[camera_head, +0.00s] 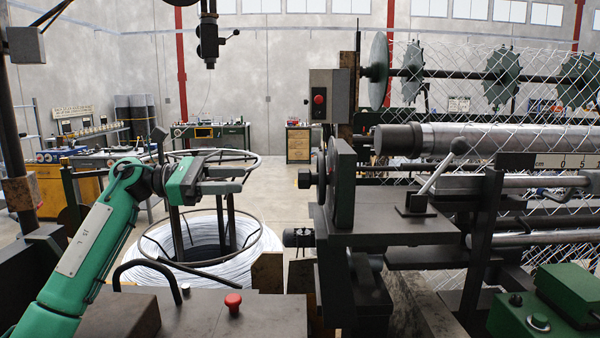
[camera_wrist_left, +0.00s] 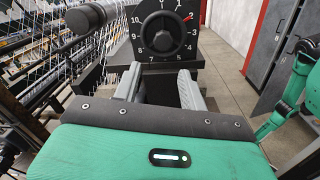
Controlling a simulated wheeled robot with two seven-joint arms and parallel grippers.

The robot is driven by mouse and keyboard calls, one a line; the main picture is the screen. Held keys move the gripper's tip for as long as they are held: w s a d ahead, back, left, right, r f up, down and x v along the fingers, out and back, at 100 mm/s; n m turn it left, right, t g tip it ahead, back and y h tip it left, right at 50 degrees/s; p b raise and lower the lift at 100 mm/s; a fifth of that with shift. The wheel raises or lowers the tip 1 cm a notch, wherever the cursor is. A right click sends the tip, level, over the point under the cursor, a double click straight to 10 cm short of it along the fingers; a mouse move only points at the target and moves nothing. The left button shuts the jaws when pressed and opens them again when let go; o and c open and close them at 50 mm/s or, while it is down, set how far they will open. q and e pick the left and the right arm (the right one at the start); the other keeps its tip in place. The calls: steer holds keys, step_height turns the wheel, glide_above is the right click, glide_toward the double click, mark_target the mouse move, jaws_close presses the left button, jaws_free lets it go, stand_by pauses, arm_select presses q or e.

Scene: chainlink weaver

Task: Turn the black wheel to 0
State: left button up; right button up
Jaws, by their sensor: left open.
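The black wheel (camera_wrist_left: 160,34) sits on a dark numbered dial plate (camera_wrist_left: 142,62) in the left wrist view. Numbers run around it, and a red pointer shows at its upper right, near where 2 would be. The top of the dial is cut off by the frame. In the head view the wheel (camera_head: 322,180) appears edge-on at the left side of the machine. My left gripper (camera_head: 238,180) is open and empty, to the left of the wheel and apart from it. Its two grey fingers (camera_wrist_left: 160,88) point toward the dial in the wrist view. My right gripper is not seen.
A wire coil on a round stand (camera_head: 258,240) is below and behind my left gripper. A bench with a red button (camera_head: 233,300) is in front. A lever (camera_head: 440,175) and mesh roller (camera_head: 450,138) lie right of the wheel.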

mark_target(300, 178)
arm_select(q)
steer(key=d+p, duration=0.2)
steer(key=d, duration=0.2)
steer(key=d+p, duration=0.2)
steer(key=d, duration=0.3)
steer(key=d+p, duration=0.1)
steer(key=d, duration=0.3)
steer(key=shift+s+d+r+p, duration=0.1)
steer(key=shift+d+r+p, duration=0.1)
steer(key=shift+r+p, duration=0.15)
steer(key=shift+d+f, duration=0.15)
steer(key=shift+f, duration=0.05)
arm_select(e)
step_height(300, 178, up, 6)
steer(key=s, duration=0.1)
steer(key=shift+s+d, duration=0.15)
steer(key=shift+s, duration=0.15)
arm_select(q)
steer(key=c, duration=0.7)
